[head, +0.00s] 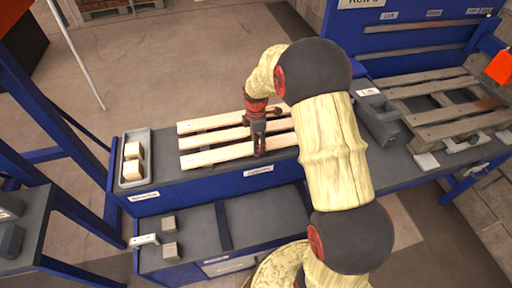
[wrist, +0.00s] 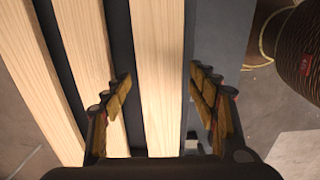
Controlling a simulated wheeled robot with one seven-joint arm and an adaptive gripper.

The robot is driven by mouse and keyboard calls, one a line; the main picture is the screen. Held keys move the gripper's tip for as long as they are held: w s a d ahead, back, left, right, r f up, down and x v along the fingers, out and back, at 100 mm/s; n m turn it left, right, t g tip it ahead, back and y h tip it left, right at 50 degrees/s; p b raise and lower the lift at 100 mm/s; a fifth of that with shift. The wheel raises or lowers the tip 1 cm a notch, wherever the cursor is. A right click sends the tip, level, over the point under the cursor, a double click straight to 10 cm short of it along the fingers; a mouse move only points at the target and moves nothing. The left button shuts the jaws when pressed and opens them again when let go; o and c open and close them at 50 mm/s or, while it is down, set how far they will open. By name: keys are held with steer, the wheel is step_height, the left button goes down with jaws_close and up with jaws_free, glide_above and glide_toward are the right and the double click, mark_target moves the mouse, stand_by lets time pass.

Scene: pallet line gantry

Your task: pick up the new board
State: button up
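Three pale, clean wooden boards lie side by side on the grey top of a blue bench in the head view; these look like the new boards. My gripper (head: 260,150) is low over the front board (head: 215,156), right of its middle. In the wrist view the same board (wrist: 158,60) runs between the two fingers of my open gripper (wrist: 160,88), one finger on each side. I cannot tell whether the fingertips touch it. The middle board (head: 212,139) and back board (head: 205,124) lie beyond it. My arm hides the right part of the bench.
A grey tray (head: 123,172) with wooden blocks (head: 133,152) stands left of the boards. A lower shelf (head: 195,222) in front holds more small blocks. A weathered pallet (head: 440,100) lies on the right bench, with a grey box (head: 378,118) beside it. Blue gantry posts (head: 55,110) stand at left.

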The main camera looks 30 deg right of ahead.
steer(key=c, duration=1.2)
